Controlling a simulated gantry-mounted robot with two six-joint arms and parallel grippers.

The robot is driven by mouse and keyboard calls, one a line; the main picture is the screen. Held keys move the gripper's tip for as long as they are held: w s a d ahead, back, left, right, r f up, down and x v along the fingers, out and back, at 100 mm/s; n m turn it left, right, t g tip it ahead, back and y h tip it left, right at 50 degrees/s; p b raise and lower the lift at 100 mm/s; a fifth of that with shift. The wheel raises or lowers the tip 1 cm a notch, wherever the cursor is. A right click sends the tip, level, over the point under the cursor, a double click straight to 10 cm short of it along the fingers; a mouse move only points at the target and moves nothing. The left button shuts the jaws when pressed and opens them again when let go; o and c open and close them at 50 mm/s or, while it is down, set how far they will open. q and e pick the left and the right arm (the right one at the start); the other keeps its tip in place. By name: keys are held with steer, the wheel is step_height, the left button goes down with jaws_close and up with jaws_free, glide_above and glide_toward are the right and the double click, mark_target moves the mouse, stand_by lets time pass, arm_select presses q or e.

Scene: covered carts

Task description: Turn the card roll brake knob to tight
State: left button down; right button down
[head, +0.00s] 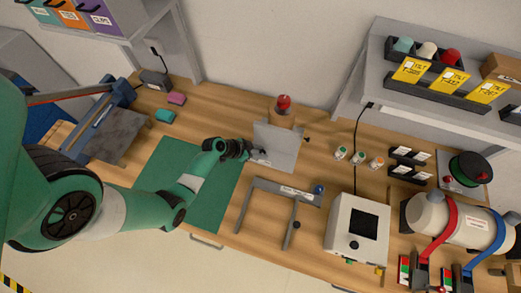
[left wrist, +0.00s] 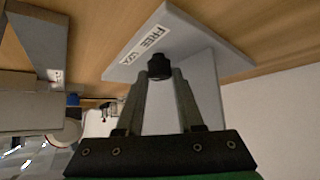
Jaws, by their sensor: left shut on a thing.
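A grey upright plate (head: 278,147) stands on the wooden bench, with a brown card roll (head: 281,118) topped by a red knob (head: 284,101) behind it. A white label beginning "FREE" (left wrist: 146,40) is on the plate in the left wrist view; the rest is hard to read. A small black knob (left wrist: 160,67) sticks out of the plate beside that label. My left gripper (head: 250,153) is at the plate's left side, and its fingers (left wrist: 160,76) are shut on the black knob. The knob's setting cannot be told. My right gripper is not in view.
A green mat (head: 165,165) lies left of the plate, with a grey frame (head: 285,190) in front. A white box with a dark screen (head: 358,228) and several small labelled pots (head: 341,153) stand to the right. A black cable hangs behind.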

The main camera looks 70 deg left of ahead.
arm_select(q)
steer(key=shift+r+m+h+p, duration=0.2)
steer(key=shift+m+h+p, duration=0.2)
steer(key=shift+p, duration=0.15)
steer(key=shift+f, duration=0.2)
steer(key=c, duration=0.5)
jaws_free()
steer(key=shift+c, duration=0.2)
